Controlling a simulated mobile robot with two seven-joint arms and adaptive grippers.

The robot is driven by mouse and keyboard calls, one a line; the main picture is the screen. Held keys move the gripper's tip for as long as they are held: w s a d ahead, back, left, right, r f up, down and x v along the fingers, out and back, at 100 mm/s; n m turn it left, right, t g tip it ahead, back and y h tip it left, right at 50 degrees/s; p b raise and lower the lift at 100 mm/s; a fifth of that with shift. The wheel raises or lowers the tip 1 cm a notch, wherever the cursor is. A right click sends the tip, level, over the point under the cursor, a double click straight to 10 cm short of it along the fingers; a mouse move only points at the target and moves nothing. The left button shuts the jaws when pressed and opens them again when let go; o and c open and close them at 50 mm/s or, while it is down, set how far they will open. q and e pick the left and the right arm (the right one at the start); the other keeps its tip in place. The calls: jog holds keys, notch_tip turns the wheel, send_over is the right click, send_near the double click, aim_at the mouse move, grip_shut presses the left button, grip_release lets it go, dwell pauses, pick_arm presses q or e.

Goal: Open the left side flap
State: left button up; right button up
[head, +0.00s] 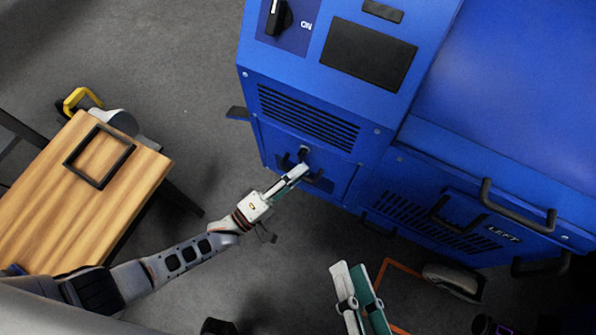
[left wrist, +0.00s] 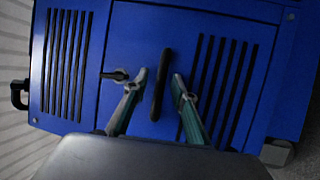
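The blue machine has a small flap (head: 336,185) below its upper vent slots, with a dark bar handle and a small black latch. In the left wrist view the bar handle (left wrist: 160,88) stands upright and the latch (left wrist: 116,75) is left of it; the flap looks shut. My left gripper (head: 303,170) is at this flap. In the left wrist view its fingers (left wrist: 158,85) are open, one on each side of the handle. A second vented panel marked LEFT (head: 505,235) is further right, with its own handle. My right gripper (head: 350,268) is low in front, away from the machine.
A wooden table (head: 40,215) with a black frame (head: 98,156) stands at left. A wheel (head: 452,278) and orange bars (head: 400,266) are near the lower right. Black handles stick out of the machine's side. Grey floor is clear between table and machine.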

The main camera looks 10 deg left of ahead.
pick_arm(q)
grip_shut()
jog(key=shift+s, duration=0.15)
jog(key=s+a+f, duration=0.2)
jog(key=s+f, duration=0.3)
jog(key=s, duration=0.3)
jog(key=shift+a+f, duration=0.2)
jog(key=shift+a, duration=0.1)
dwell(0.4)
